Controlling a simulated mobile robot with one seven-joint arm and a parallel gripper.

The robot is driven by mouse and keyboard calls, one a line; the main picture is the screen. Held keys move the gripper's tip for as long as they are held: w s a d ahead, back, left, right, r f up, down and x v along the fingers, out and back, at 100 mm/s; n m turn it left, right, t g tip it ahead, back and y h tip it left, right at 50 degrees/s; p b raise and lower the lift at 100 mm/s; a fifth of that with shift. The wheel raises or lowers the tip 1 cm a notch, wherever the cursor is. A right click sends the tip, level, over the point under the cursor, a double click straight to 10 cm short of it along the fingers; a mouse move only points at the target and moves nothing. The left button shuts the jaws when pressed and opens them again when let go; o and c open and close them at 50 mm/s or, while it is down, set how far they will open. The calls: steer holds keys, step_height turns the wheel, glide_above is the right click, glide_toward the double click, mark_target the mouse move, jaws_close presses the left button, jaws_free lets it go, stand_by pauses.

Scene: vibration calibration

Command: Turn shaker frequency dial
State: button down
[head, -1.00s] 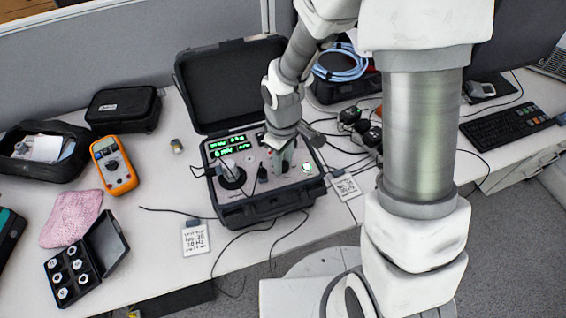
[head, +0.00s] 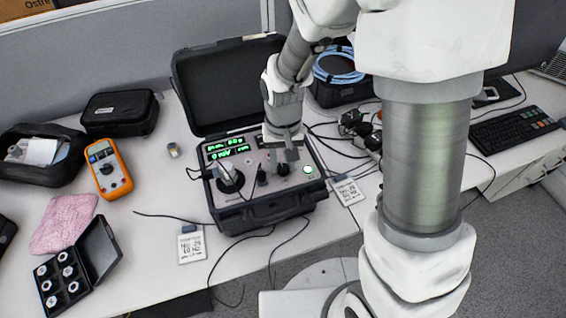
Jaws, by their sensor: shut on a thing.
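The shaker unit (head: 229,212) is an open black case on the desk with a grey panel and a lit green display (head: 228,149). A black dial (head: 283,170) is on the right half of the panel. My gripper (head: 284,161) points down over it, shut on the dial; the arm and fingers partly hide the contact. A second black knob (head: 262,177) stands left of it. A round shaker head (head: 230,180) with a pale piece on top is at the panel's left.
An orange multimeter (head: 109,168), a pink cloth (head: 63,222) and an open box of several small pieces (head: 64,274) lie to the left. Loose cables run around the case. A keyboard (head: 513,127) is at the right.

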mark_target(283, 168)
steer(key=shift+m, duration=0.5)
steer(key=c, duration=0.5)
jaws_free()
step_height(283, 168, up, 18)
steer(key=shift+f+p, duration=0.25)
steer(key=shift+p, duration=0.75)
steer(key=s+d+r+t, duration=0.2)
steer(key=s+d, duration=0.1)
steer(key=s, duration=0.1)
steer(key=s+d+r+t, duration=0.1)
steer(key=s+d+r, duration=0.2)
steer(key=s+d, duration=0.1)
steer(key=s+d+r+t, duration=0.2)
steer(key=s+d, duration=0.2)
steer(key=shift+s+r+n+t, duration=0.2)
steer(key=shift+r+n+t, duration=0.1)
steer(key=shift+r, duration=0.1)
